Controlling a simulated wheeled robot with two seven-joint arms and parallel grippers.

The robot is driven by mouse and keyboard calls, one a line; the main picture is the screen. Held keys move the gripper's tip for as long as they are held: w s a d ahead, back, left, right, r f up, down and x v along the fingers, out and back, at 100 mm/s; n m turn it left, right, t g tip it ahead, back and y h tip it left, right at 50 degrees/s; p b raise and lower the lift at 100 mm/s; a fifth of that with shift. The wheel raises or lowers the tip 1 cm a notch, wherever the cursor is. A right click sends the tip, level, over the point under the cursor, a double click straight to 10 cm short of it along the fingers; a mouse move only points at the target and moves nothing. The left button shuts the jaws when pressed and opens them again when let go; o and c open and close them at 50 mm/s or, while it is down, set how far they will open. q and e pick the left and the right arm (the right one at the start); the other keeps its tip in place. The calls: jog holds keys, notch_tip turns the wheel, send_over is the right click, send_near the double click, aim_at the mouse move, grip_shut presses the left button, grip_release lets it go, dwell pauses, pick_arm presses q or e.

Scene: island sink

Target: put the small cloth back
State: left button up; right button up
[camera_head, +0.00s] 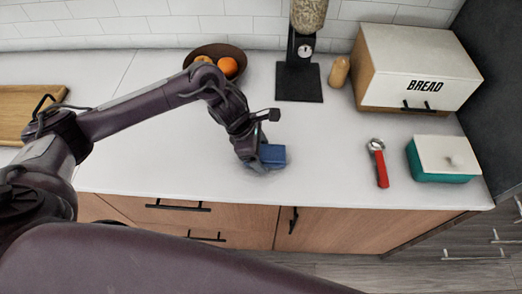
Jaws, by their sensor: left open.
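A small blue cloth (272,155) lies on the white counter, near its front edge and about mid-picture. My left gripper (256,163) reaches down at the cloth's left side, with its fingers close to it and partly over it. The gripper is open. The fingertips are small and dark here, so I cannot tell whether they touch the cloth. Part of the cloth is hidden behind the gripper. My right gripper is not in the view.
A brown bowl of oranges (214,52), a dispenser (300,80) and a bread box (419,70) stand along the back. A red-handled tool (379,165) and a teal box with a white lid (442,160) are at right. A wooden board (25,112) lies far left.

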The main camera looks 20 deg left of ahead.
pick_arm(q)
jog(key=b+v, duration=0.2)
jog(key=v, duration=0.4)
jog(key=shift+a+r, duration=0.15)
jog(key=shift+a, duration=0.05)
jog(key=v, duration=0.5)
jog(key=shift+s+r+b, duration=0.1)
jog(key=shift+r+b, duration=0.2)
jog(key=shift+r, duration=0.05)
jog(key=shift+s+f, duration=0.1)
